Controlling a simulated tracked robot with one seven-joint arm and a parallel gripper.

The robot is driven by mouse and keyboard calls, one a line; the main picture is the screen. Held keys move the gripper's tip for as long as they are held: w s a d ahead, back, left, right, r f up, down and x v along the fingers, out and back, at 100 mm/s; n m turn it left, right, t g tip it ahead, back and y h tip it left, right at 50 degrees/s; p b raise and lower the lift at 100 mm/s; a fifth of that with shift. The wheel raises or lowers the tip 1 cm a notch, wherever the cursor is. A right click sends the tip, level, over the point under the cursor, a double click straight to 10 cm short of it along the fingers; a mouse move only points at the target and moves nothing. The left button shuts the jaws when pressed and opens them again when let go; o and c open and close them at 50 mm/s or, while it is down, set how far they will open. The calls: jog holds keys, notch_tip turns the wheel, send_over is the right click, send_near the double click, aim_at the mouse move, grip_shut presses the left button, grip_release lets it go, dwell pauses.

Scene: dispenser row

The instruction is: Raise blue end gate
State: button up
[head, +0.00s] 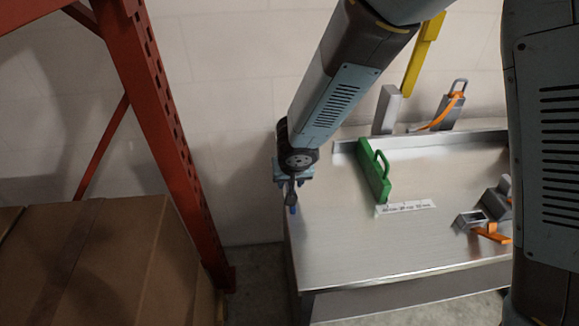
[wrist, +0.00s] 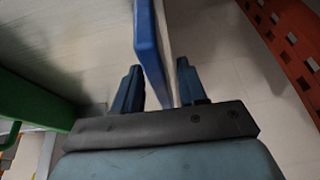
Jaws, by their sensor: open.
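The blue end gate (wrist: 147,42) shows in the wrist view as a narrow upright panel at the table's edge. It runs from the top of the picture down between the two fingers of my gripper (wrist: 158,75). The fingers are open, one on each side of it, with a visible gap on the right; I cannot tell if the left finger touches it. In the head view my gripper (head: 292,207) points down at the table's left edge, and my arm and gripper hide most or all of the blue gate there.
A green gate (head: 374,178) with a loop handle stands on the metal table (head: 350,245), right of my gripper; it also shows in the wrist view (wrist: 32,105). Grey and orange latches (head: 488,215) lie at the right. A red rack (head: 160,120) with boxes (head: 95,255) stands left.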

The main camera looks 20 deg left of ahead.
jog(key=v, duration=1.2)
jog(key=shift+s, duration=0.15)
jog(key=w+d+r+m+t+h, duration=0.1)
jog(key=w+d+r, duration=0.25)
jog(key=d, duration=0.45)
jog(key=w+d+r+m, duration=0.1)
jog(key=w+d+r, duration=0.2)
jog(key=d+r, duration=0.35)
jog(key=w+d+r+m+t+h, duration=0.1)
jog(key=w+d+r, duration=0.2)
jog(key=d, duration=0.6)
jog(key=s+d+r+m, duration=0.1)
jog(key=s+d+r, duration=0.1)
jog(key=d, duration=0.5)
jog(key=s+d+r+m, duration=0.1)
jog(key=s+d+r, duration=0.1)
jog(key=s+d, duration=0.3)
jog(key=s+d+r+m, duration=0.1)
jog(key=s+d, duration=0.3)
jog(key=d, duration=0.4)
jog(key=shift+s+d+r, duration=0.25)
jog(key=shift+d+r, duration=0.1)
jog(key=shift+r, duration=0.35)
